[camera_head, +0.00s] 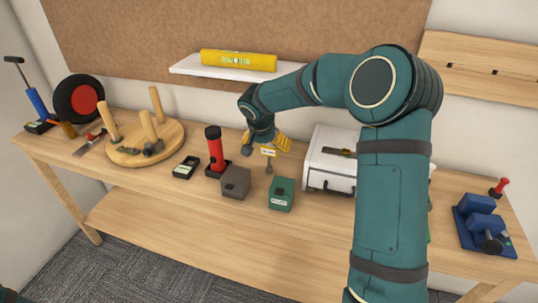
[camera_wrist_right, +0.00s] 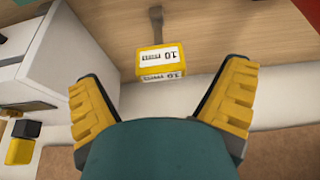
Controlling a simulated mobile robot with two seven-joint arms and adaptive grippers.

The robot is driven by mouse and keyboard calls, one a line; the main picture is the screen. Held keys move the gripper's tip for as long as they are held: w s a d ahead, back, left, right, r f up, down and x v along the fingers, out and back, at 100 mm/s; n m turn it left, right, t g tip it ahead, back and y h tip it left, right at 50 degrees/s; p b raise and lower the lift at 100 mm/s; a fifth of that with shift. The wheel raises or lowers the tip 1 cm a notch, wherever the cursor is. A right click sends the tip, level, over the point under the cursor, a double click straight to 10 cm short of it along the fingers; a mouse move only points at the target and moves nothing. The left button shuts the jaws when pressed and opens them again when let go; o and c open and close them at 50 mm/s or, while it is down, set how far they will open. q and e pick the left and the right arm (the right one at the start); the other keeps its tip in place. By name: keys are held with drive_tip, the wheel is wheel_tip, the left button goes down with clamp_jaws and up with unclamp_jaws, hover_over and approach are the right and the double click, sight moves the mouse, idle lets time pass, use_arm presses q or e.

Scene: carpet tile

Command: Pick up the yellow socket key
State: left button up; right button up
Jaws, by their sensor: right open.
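The yellow socket key (camera_head: 268,153) has a yellow block-like head with a printed label and a thin grey shaft. My right gripper (camera_head: 265,144) is open, with yellow-padded fingers, just above and around the head's sides. In the wrist view the right gripper (camera_wrist_right: 160,75) has a clear gap on both sides of the key. My left gripper is not in view.
A white drawer box (camera_head: 328,160) stands close right of the key. A red flashlight (camera_head: 215,148) stands to the left; a grey box (camera_head: 235,183) and a green box (camera_head: 281,194) are in front. A white shelf (camera_head: 192,70) with a yellow cylinder (camera_head: 238,61) hangs behind.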

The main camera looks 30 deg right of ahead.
sight(268, 148)
drive_tip(key=shift+b+x, duration=0.45)
drive_tip(key=shift+x, duration=2.3)
drive_tip(key=shift+d+r, duration=0.1)
drive_tip(key=shift+c, duration=0.2)
drive_tip(key=c, duration=1.3)
